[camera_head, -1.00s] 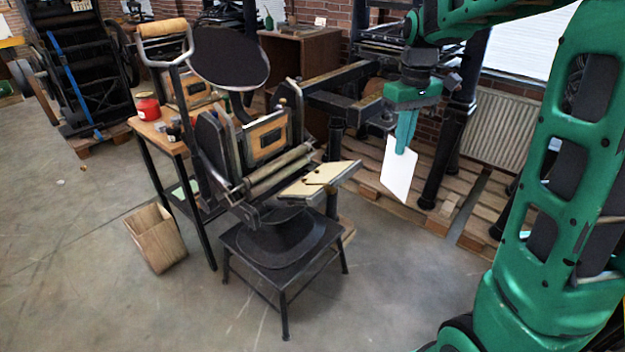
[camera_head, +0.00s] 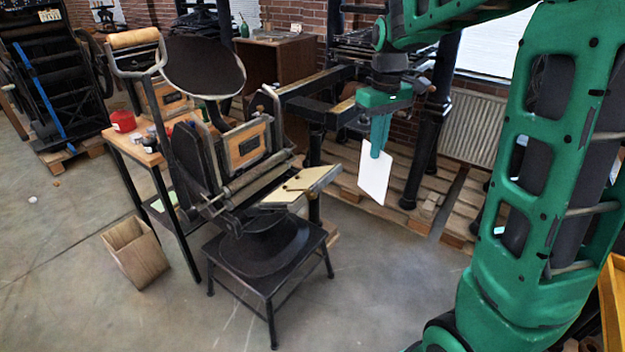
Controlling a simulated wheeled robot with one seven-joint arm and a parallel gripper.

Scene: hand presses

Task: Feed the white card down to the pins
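The white card (camera_head: 374,176) hangs upright, slightly tilted, from my green gripper (camera_head: 378,141). The gripper is shut on the card's upper edge. Card and gripper are to the right of the hand press (camera_head: 226,165), apart from it. The press has a round black ink disc (camera_head: 203,66), a wood-handled lever and rollers. A pale sloping feed board (camera_head: 289,188) sticks out on the press's right side, left of the card. Small dark marks show on this board, perhaps the pins, too small to tell.
The press stands on a black stool-like stand (camera_head: 268,270). A wooden side table (camera_head: 138,149) with a red tin (camera_head: 122,121) and small jars is at its left, above a wooden bin (camera_head: 136,253). Pallets (camera_head: 424,212) and a larger dark press are behind the card. The front floor is clear.

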